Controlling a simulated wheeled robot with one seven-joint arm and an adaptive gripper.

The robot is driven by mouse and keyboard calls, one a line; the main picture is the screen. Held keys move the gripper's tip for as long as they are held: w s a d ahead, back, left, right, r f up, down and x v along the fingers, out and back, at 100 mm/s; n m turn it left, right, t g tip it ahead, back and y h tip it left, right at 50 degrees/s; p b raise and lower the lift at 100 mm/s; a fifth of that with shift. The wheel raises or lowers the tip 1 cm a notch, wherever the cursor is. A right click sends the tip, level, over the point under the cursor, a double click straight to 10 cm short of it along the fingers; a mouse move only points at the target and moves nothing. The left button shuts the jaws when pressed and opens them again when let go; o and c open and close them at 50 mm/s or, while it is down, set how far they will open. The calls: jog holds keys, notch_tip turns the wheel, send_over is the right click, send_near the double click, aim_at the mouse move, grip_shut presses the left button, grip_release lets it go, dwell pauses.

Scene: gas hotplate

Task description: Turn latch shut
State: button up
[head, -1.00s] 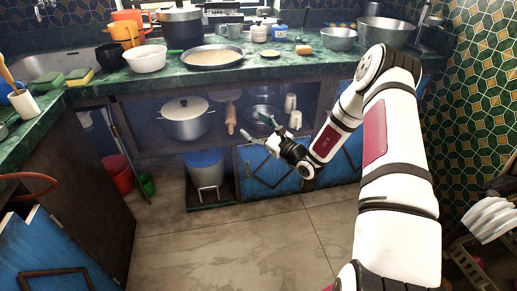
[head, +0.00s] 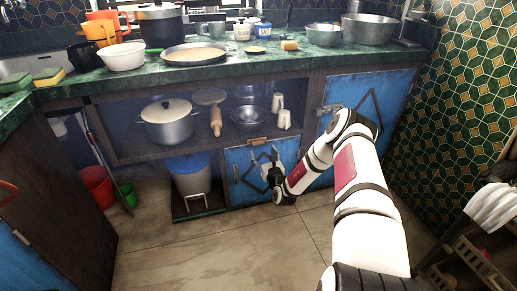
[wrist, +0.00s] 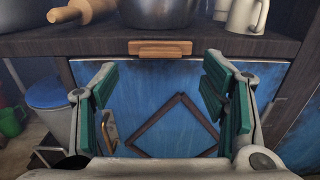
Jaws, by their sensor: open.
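A brown wooden latch (wrist: 160,48) lies horizontal on the dark frame at the top edge of a blue cabinet door (wrist: 220,90). The latch also shows in the head view (head: 258,141), just below the open shelf. The door looks closed, with a dark diamond trim and a metal handle (wrist: 108,132) at its left side. My gripper (wrist: 160,78) is open and empty in front of the door. Its green-padded fingers stand to the left and right of the latch, nearer the camera and apart from it. In the head view my gripper (head: 268,162) hides part of the door.
The shelf above holds a steel pot (head: 168,124), a rolling pin (head: 216,122) and a metal bowl (head: 248,116). A bin (head: 190,177) stands left of the door. Another blue door (head: 375,100) is at the right. The floor in front is clear.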

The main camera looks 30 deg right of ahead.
aim_at(257, 142)
jog(key=b+x, duration=0.2)
jog(key=x, duration=0.4)
jog(key=shift+w, duration=0.35)
jog(key=shift+d, duration=0.1)
jog(key=c, duration=1.1)
